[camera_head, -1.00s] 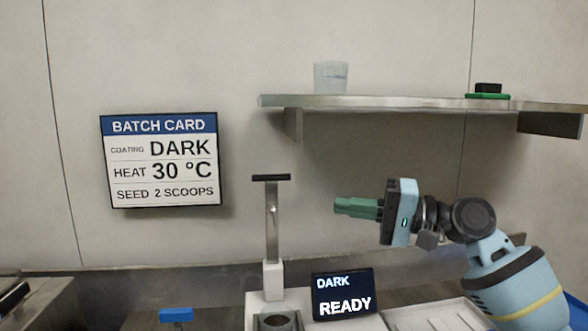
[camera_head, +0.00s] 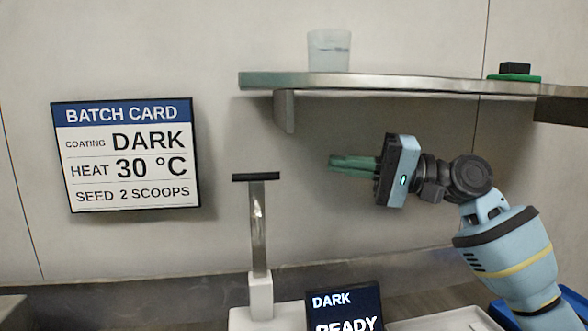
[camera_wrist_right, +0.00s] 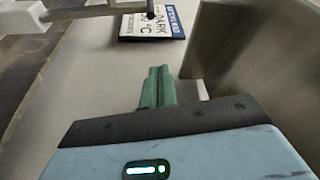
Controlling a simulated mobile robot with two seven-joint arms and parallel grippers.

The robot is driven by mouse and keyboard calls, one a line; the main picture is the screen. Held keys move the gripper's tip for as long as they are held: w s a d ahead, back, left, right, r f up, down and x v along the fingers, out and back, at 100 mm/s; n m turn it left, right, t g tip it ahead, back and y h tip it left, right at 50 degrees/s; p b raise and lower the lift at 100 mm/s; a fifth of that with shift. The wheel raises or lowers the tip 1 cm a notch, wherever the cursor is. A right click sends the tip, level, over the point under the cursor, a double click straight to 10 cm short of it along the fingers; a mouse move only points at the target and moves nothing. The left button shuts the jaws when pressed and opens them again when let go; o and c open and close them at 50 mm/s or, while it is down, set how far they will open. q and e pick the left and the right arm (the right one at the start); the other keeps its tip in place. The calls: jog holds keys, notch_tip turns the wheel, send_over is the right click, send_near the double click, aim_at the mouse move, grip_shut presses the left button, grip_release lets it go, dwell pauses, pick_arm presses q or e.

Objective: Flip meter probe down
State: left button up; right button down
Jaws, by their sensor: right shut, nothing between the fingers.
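The meter probe (camera_head: 258,230) is a metal arm with a black crossbar on top. It stands upright from a white base (camera_head: 260,295) in the head view. The meter's dark screen (camera_head: 345,308) beside it reads DARK and READY, and is partly cut off at the bottom. My right gripper (camera_head: 332,163), with green fingers, is shut and empty. It is to the right of the probe and slightly above the crossbar, pointing left and apart from it. The right wrist view shows its closed fingers (camera_wrist_right: 158,72). My left gripper is not in view.
A metal shelf (camera_head: 400,86) runs above my right gripper. It bears a clear cup (camera_head: 329,50) and a green and black item (camera_head: 514,72). A batch card (camera_head: 128,155) hangs on the wall at left, reading DARK, 30 °C, 2 scoops. The wall between card and probe is clear.

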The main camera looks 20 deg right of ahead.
jog(key=p+x, duration=0.2)
jog(key=x, duration=0.8)
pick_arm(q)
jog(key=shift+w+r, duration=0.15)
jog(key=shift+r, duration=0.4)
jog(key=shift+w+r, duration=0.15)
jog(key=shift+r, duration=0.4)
pick_arm(e)
jog(key=shift+s+a+f, duration=0.15)
jog(key=shift+s+f, duration=0.05)
jog(key=shift+s, duration=0.4)
jog(key=shift+s+a+f, duration=0.1)
jog(key=shift+s+f, duration=0.1)
jog(key=shift+s, duration=0.45)
jog(key=shift+s+a+f, duration=0.15)
jog(key=shift+s+f, duration=0.05)
jog(key=shift+s, duration=0.4)
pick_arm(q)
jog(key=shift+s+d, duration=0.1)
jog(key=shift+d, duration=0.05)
pick_arm(e)
jog(key=shift+a, duration=0.15)
